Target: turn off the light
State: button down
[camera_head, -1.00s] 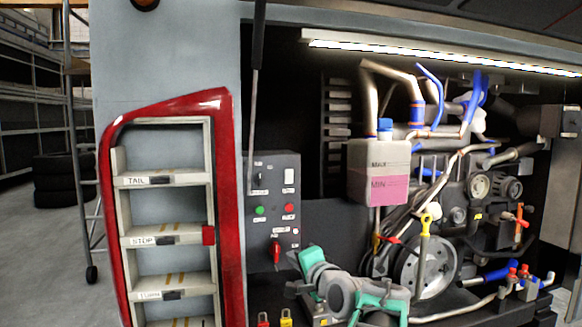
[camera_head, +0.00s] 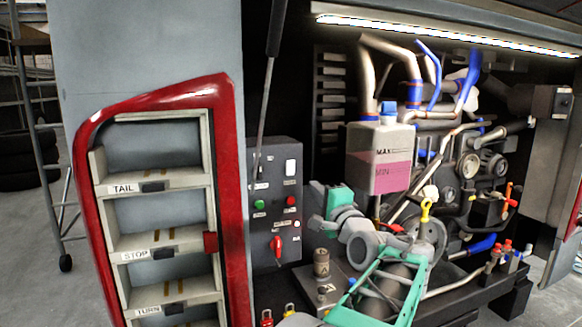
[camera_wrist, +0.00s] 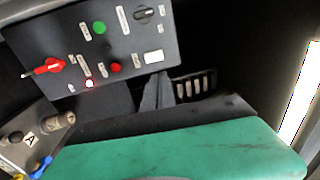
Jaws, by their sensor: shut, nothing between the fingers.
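The strip light (camera_head: 440,35) above the engine bay is lit; its bright bar also shows at the right edge of the wrist view (camera_wrist: 303,90). A dark grey control panel (camera_head: 274,158) stands left of the engine. It carries a white rocker switch (camera_head: 290,167), a green button (camera_head: 259,205), a red button (camera_head: 291,201), a black knob (camera_wrist: 145,14) and a red rotary handle (camera_head: 277,246). In the wrist view my gripper (camera_wrist: 156,92) is shut and empty, its grey fingers appearing just below the white switch (camera_wrist: 153,57). Contact cannot be told.
A white tank (camera_head: 378,140) with pink fluid hangs right of the panel, before engine pipes and hoses. A red-framed shelf (camera_head: 235,200) stands left. A block marked A (camera_head: 321,262) and padlocks (camera_head: 267,318) sit below the panel. A ladder (camera_head: 40,160) stands far left.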

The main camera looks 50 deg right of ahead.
aim_at(291, 164)
jog(key=p+x, duration=0.4)
jog(key=x, duration=0.9)
jog(key=shift+a, duration=0.15)
jog(key=shift+w+d, duration=0.35)
jog(key=shift+w, duration=0.25)
jog(key=shift+r, duration=0.1)
